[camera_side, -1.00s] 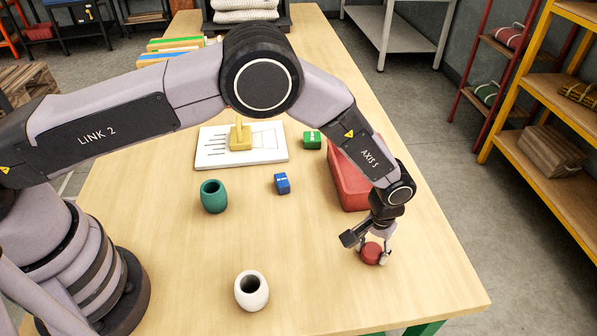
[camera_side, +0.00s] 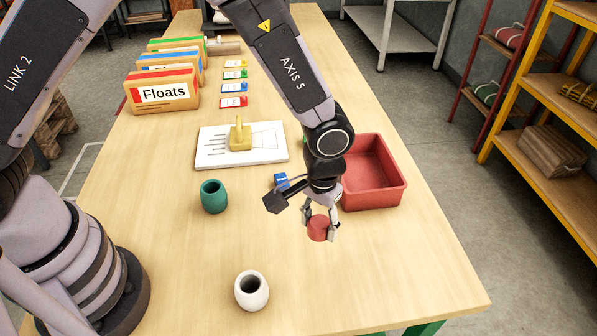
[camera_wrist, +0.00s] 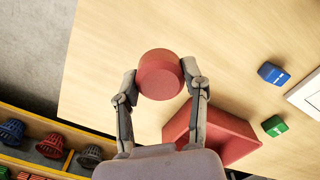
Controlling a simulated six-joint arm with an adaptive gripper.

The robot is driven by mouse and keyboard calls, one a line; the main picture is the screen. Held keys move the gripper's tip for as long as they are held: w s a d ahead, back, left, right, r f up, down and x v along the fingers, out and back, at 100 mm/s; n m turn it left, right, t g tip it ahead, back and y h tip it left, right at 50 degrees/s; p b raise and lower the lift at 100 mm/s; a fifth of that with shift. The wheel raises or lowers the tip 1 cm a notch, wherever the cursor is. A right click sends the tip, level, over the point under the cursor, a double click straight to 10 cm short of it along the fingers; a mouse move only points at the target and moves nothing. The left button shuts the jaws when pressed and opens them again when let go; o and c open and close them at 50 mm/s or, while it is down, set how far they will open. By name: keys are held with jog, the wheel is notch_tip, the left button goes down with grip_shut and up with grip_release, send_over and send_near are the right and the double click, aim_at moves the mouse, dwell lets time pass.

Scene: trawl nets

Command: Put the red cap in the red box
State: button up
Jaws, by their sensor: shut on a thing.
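The red cap (camera_side: 319,228) is a short round red piece held between the fingers of my gripper (camera_side: 320,222). It appears raised above the table, in front and to the left of the red box. In the wrist view the cap (camera_wrist: 160,74) sits between both fingertips of my gripper (camera_wrist: 160,82), touching each. The red box (camera_side: 398,190) is an open rectangular tray at the table's right side, and its visible inside is empty. In the wrist view the red box (camera_wrist: 232,140) is partly hidden behind my gripper.
A blue block (camera_side: 281,181) lies just behind my gripper. A green pot (camera_side: 213,196) and a white pot (camera_side: 251,290) stand to the left. A white board (camera_side: 212,155) with a yellow piece lies further back. The front right of the table is clear.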

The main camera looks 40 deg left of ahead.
jog(key=shift+s+a+r, duration=0.45)
jog(key=shift+s+a, duration=0.15)
jog(key=w+a+f+m, duration=0.1)
jog(key=w+a+f, duration=0.1)
jog(key=w, duration=2)
notch_tip(320, 180, down, 10)
jog(key=shift+s+f, duration=0.1)
jog(key=shift+f, duration=0.15)
jog(key=o, duration=0.8)
